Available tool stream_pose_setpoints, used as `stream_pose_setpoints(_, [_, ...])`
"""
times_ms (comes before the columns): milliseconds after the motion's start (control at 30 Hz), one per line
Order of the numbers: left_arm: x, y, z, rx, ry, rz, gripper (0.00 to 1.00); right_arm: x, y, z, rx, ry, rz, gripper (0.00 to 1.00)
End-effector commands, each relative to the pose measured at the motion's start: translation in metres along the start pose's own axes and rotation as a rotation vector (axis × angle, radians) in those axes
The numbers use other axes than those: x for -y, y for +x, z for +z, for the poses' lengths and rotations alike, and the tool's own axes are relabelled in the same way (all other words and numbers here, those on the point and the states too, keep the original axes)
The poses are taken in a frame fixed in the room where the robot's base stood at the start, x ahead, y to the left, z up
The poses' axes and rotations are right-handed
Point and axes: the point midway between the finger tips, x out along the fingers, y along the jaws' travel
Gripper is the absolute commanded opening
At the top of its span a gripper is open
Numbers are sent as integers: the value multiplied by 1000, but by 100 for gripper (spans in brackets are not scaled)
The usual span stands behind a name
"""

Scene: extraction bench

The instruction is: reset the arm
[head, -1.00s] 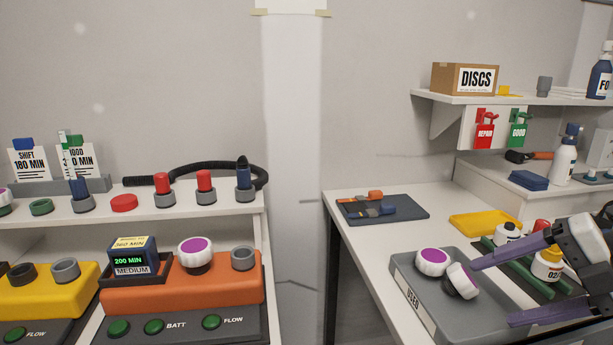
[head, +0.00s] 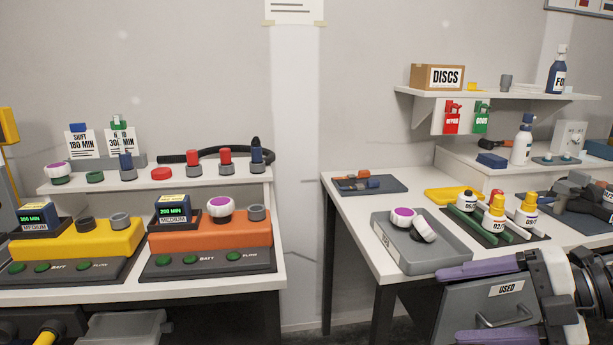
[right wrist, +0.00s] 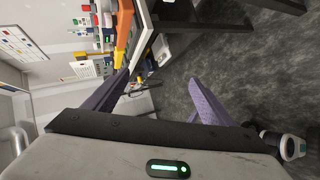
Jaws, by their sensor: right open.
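My right gripper (head: 450,306) has purple fingers spread apart with nothing between them. In the head view it is at the lower right, in front of the right-hand table (head: 345,215) and lower in the picture than the tabletop. In the right wrist view the fingers (right wrist: 160,77) stand wide apart, with grey floor and a table edge beyond. My left gripper is not in view.
A grey tray (head: 455,258) with two white-and-purple knobs stands on the right table, beside several bottles (head: 494,217). A grey drawer (head: 465,310) marked USED is close behind my gripper in the picture. Yellow (head: 90,245) and orange (head: 215,240) units stand on the left bench.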

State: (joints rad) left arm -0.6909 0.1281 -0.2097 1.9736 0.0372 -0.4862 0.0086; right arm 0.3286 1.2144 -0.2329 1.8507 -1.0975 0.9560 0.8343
Motion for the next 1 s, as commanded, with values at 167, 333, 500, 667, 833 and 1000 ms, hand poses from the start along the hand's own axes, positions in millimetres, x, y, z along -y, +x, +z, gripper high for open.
stream_pose_setpoints(167, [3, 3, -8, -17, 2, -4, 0, -2, 42, -22, -67, 138, 232, 77])
stream_pose_setpoints(333, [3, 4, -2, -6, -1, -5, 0, 9, 76, -28, -46, 395, 499, 77])
stream_pose_setpoints(500, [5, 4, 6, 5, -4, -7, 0, 93, 109, -16, 182, 903, 721, 77])
stream_pose_setpoints(667, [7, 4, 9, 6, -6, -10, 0, 209, 133, -38, 436, 1334, 688, 77])
stream_pose_setpoints(833, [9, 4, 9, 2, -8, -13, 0, 306, 153, -99, 615, 1671, 537, 77])
stream_pose_setpoints(1000, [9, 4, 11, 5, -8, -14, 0, 355, 163, -152, 694, 1861, 405, 77])
